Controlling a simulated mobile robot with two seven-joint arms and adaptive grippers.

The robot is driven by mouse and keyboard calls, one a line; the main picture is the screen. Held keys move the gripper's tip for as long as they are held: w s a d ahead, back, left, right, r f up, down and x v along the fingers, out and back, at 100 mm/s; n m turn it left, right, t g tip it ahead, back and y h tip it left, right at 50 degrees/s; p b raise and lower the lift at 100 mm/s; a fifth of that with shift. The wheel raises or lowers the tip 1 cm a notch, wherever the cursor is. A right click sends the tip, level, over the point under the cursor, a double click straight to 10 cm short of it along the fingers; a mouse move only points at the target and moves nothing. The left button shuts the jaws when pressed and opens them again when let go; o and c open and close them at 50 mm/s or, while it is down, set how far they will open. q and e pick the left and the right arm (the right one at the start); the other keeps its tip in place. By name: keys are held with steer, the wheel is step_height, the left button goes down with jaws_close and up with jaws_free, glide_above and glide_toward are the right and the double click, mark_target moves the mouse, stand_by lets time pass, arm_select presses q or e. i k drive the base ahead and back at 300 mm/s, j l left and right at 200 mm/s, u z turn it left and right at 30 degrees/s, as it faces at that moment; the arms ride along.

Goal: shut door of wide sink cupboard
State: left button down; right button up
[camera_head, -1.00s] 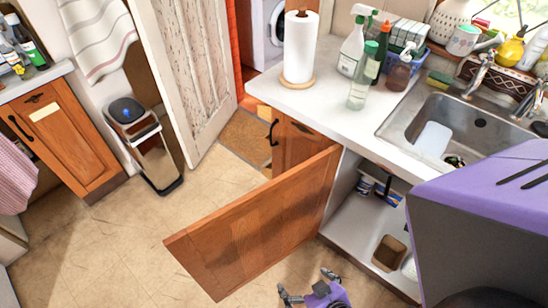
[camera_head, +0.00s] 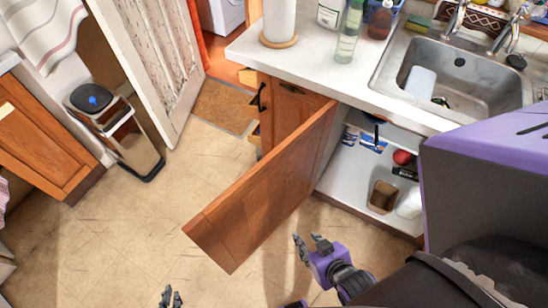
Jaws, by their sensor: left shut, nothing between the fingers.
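The wide sink cupboard's wooden door (camera_head: 265,185) stands well open, reaching from the cupboard out over the floor. The open cupboard (camera_head: 345,183) has a white inside and sits below the sink counter. My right gripper (camera_head: 311,243) is purple with grey fingers. It is empty with its fingers apart, low in front of the cupboard and right of the door's lower edge; I see no contact. My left gripper (camera_head: 171,295) shows only its fingertips at the bottom edge, shut and empty, below and left of the door's free end.
Inside the cupboard are a brown container (camera_head: 383,197), a red item (camera_head: 402,157) and other goods. A drawer unit (camera_head: 287,112) stands beside the door. A bin (camera_head: 118,130) stands at left. The tiled floor (camera_head: 130,225) left of the door is clear.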

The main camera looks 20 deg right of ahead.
mark_target(235, 225)
steer(key=i+j+z, duration=0.15)
steer(key=j+z, duration=0.8)
steer(key=j, duration=0.2)
steer(key=j+z, duration=0.45)
steer(key=j, duration=0.15)
steer(key=k+j+z, duration=0.15)
steer(key=j+z, duration=0.3)
steer(key=k+j+z, duration=0.25)
steer(key=j+z, duration=0.2)
steer(key=j, duration=0.2)
steer(key=i+j+z, duration=0.1)
steer(key=j+z, duration=0.7)
steer(key=i+j+z, duration=0.2)
steer(key=j, duration=0.25)
